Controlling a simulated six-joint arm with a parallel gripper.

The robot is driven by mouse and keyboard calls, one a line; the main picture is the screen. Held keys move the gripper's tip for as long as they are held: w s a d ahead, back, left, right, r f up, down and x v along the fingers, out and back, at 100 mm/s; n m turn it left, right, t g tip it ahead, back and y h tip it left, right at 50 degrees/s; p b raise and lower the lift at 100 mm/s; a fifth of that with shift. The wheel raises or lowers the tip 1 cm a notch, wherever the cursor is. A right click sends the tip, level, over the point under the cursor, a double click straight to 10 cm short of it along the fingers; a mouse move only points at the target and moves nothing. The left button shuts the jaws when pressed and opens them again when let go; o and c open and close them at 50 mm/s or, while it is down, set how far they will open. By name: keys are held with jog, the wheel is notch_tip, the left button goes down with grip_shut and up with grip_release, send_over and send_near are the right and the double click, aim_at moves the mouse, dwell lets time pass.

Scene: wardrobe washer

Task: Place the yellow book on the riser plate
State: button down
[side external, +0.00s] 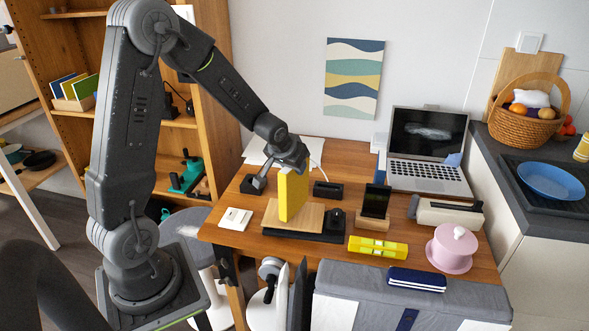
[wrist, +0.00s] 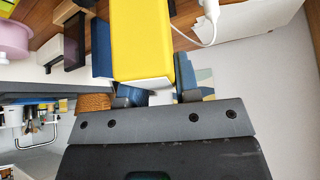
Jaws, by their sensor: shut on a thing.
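The yellow book (side external: 292,195) is upright in the side external view, over the left part of the light wooden riser plate (side external: 314,219). My gripper (side external: 293,168) is shut on the book's upper end from above. The book's lower end overlaps the plate in the picture; I cannot tell whether it touches. In the wrist view the yellow book (wrist: 143,40) runs up from between the fingers of my gripper (wrist: 150,92). The riser plate is not clearly visible there.
A yellow level (side external: 378,246) lies in front, a white switch-like square (side external: 235,218) to the left. A laptop (side external: 428,150) and pink pot (side external: 452,250) are farther right.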

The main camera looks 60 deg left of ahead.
jog(key=shift+f, duration=0.75)
jog(key=c, duration=0.8)
grip_release()
jog(key=shift+c, duration=0.2)
jog(key=v, duration=1.2)
jog(key=s+d+r+m+h, duration=0.1)
jog(key=s+d+r+m, duration=0.1)
jog(key=s+d, duration=0.5)
jog(key=s+d+r+m+h, duration=0.2)
jog(key=s+d+r, duration=0.3)
jog(key=s+d, duration=0.3)
jog(key=shift+d+r+m, duration=0.25)
jog(key=shift+d+m, duration=0.05)
jog(key=shift+m, duration=0.4)
jog(key=shift+s, duration=0.1)
